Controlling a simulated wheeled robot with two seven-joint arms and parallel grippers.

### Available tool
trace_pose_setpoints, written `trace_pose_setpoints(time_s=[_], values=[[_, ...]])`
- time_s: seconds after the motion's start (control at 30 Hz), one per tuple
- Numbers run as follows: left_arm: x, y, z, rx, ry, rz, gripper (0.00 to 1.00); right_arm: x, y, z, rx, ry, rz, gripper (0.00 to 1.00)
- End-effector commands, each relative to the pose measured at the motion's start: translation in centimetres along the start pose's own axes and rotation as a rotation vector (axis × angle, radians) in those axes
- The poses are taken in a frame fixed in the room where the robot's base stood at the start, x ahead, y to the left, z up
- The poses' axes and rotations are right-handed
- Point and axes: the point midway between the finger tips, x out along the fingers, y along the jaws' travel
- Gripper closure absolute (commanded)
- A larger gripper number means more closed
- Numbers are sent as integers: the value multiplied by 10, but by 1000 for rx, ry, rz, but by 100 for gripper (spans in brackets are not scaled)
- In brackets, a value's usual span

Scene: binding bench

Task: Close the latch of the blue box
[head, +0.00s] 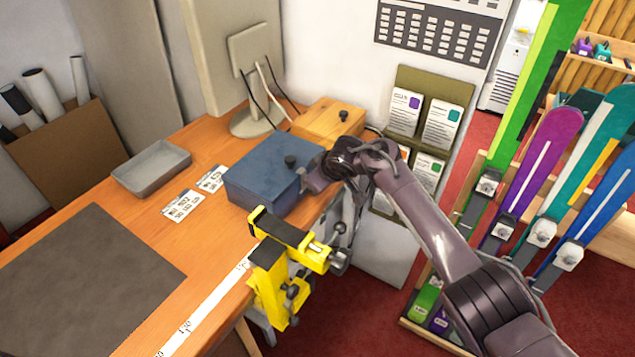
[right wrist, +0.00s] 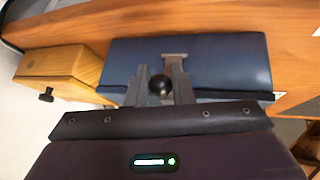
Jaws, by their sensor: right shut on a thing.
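The blue box (head: 262,178) stands on the bench with its lid down. A black round knob (head: 290,161) shows near its right edge. My right gripper (head: 308,177) reaches in from the right at that edge of the box. In the right wrist view, the gripper (right wrist: 161,88) is shut on the black knob (right wrist: 160,84), with a grey finger on each side, in front of the blue box (right wrist: 220,62). The fingers and wrist hide part of the box's front, so I cannot tell the latch position. My left gripper is not in view.
A yellow clamp (head: 280,262) sits on the bench edge just below my right gripper. A wooden box (head: 322,122) with a black knob stands behind the blue box. A grey tray (head: 150,185) and a dark mat (head: 80,270) lie to the left.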

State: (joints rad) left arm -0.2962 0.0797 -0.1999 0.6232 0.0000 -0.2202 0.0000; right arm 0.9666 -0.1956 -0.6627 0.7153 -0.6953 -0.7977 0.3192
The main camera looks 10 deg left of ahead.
Motion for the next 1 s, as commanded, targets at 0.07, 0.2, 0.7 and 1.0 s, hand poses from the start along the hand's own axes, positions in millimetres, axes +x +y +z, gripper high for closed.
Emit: trace_pose_setpoints(time_s=[0.07,0.2,0.7,1.0], values=[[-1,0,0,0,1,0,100,0,0,-1,-5,-15,0,100],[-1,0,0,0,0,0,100,0,0,-1,-8,-29,1,100],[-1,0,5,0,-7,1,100,0,0,0,-8,-32,2,62],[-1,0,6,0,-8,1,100,0,1,-1,-7,-30,2,59]])
